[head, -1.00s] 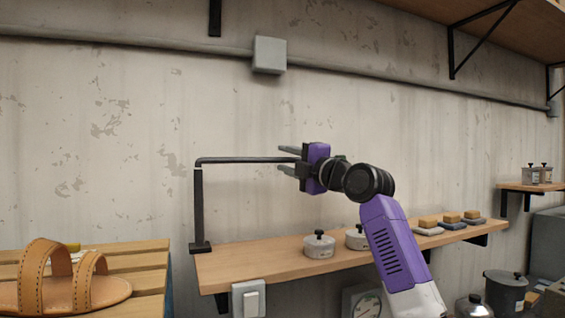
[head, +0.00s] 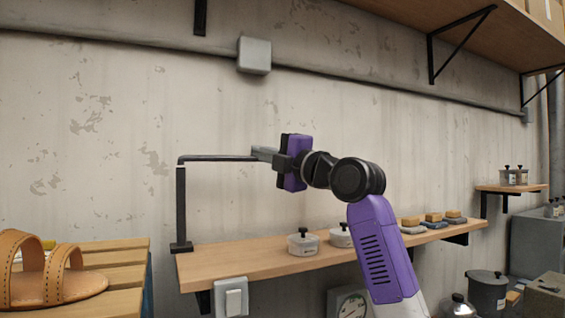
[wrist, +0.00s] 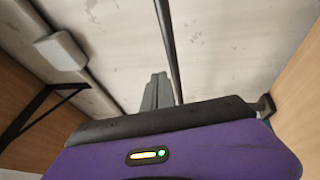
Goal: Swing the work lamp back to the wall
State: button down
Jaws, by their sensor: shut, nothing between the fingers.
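The work lamp's black upright post (head: 181,208) stands on the left end of the wooden wall shelf. Its thin horizontal arm (head: 218,158) reaches right from the post top to my gripper (head: 263,153). My gripper is shut, with its fingers together at the arm's visible right end. In the wrist view the closed fingertips (wrist: 157,92) lie just left of the dark lamp arm (wrist: 166,40), which runs alongside them rather than between them. I cannot tell whether they touch. The lamp's far end is hidden behind my gripper, and no lamp head shows.
The wooden shelf (head: 225,264) holds two lidded pots (head: 303,243) and several brushes or blocks (head: 432,221) below my arm. A sandal (head: 60,285) lies on a slatted surface at left. A bracketed upper shelf (head: 480,28) is at upper right.

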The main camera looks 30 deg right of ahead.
jog(key=s+a+r+t+h+b, duration=0.1)
jog(key=s+a+r+b, duration=0.1)
jog(key=s+a+r, duration=0.3)
jog(key=s+a+r+t+h+b, duration=0.1)
jog(key=s+a+r, duration=0.2)
jog(key=r, duration=0.4)
jog(key=s+d+f+m+g+h+b, duration=0.1)
jog(key=s+d+f+m+g+h, duration=0.25)
jog(key=d+f, duration=0.2)
jog(key=s+d+f+m+g+h, duration=0.2)
jog(key=d+f+m+g+h, duration=0.15)
jog(key=d, duration=0.25)
jog(key=w+d+f+p, duration=0.1)
jog(key=w+p, duration=0.1)
jog(key=w, duration=0.5)
jog(key=w+d+f+t+p, duration=0.1)
jog(key=w+f+p, duration=0.1)
jog(key=w, duration=0.5)
jog(key=shift+f, duration=0.3)
